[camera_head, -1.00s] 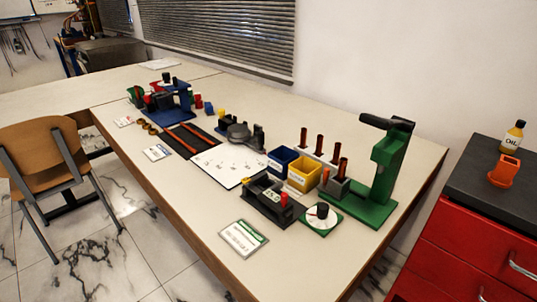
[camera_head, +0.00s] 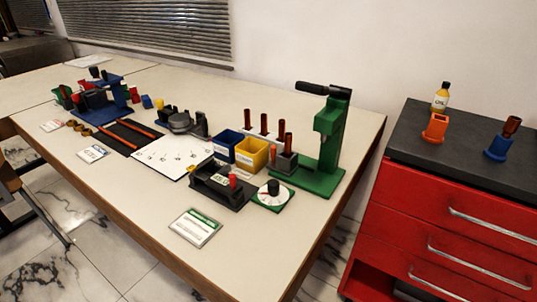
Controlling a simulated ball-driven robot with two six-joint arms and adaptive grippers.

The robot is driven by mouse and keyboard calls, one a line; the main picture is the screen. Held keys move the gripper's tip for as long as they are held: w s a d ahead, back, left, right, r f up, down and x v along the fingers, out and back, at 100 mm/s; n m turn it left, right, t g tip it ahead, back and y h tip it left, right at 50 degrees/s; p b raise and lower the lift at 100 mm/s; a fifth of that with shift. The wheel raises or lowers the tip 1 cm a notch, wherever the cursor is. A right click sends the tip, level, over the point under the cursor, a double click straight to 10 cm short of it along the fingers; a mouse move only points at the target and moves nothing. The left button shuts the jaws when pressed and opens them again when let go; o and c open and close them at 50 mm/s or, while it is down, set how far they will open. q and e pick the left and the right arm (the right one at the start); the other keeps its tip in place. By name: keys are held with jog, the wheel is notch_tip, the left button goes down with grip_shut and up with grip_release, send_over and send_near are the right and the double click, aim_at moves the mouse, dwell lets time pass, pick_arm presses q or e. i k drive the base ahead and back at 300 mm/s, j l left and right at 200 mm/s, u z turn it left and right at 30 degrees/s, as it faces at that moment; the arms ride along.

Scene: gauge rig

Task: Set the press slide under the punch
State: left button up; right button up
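The green press (camera_head: 335,128) stands near the right end of the table, with a black lever (camera_head: 322,88) on top. Its green base (camera_head: 312,180) reaches out to the left. A grey block (camera_head: 284,162), which looks like the press slide, sits at the left end of this base. A brown cylinder stands upright in it. The block is to the left of the press head (camera_head: 323,125), not beneath it. The punch itself is too small to make out clearly. Neither of my grippers is in view.
Blue (camera_head: 228,143) and yellow (camera_head: 251,154) bins, a black fixture (camera_head: 214,186) and a green-based dial (camera_head: 272,194) stand left of the press. A card (camera_head: 195,227) lies in front. A red cabinet (camera_head: 440,220) holds an oil bottle (camera_head: 440,98), orange holder (camera_head: 435,128) and blue holder (camera_head: 497,147).

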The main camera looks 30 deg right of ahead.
aim_at(279, 163)
jog(key=l+z, duration=0.35)
jog(key=i+l+z, duration=0.1)
jog(key=z, duration=0.25)
